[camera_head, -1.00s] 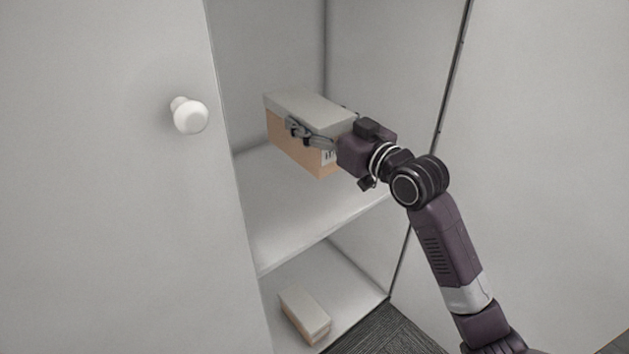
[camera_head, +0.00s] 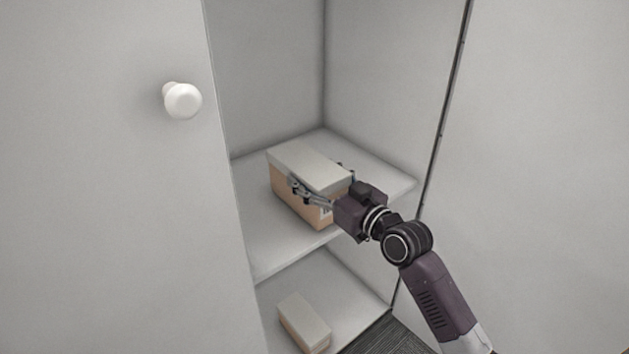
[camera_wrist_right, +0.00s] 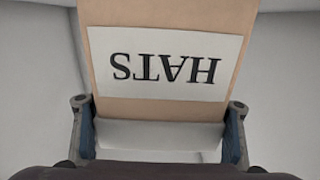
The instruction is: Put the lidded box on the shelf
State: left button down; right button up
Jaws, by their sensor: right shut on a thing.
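The lidded box (camera_head: 292,196) is tan with a pale grey lid and is upright at the middle shelf (camera_head: 262,238) of the cabinet. It appears to be on or just above the shelf board; I cannot tell which. My right gripper (camera_head: 322,185) is shut on the box, one finger along each side near its lid. In the right wrist view, the box's end (camera_wrist_right: 165,60) carries a white label reading "HATS", upside down, with the lid between the fingers (camera_wrist_right: 160,134). My left gripper is not in view.
A smaller lidded box (camera_head: 304,322) sits on the cabinet's lower level. A door with a white knob (camera_head: 183,101) stands at the left. The cabinet's right side wall (camera_head: 375,90) is close to my right arm. Shelf room is free behind and right of the box.

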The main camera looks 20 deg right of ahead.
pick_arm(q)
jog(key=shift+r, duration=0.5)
pick_arm(e)
jog(key=shift+f, duration=0.3)
jog(key=o, duration=1.6)
jog(key=shift+f, duration=0.1)
jog(key=shift+s, duration=0.1)
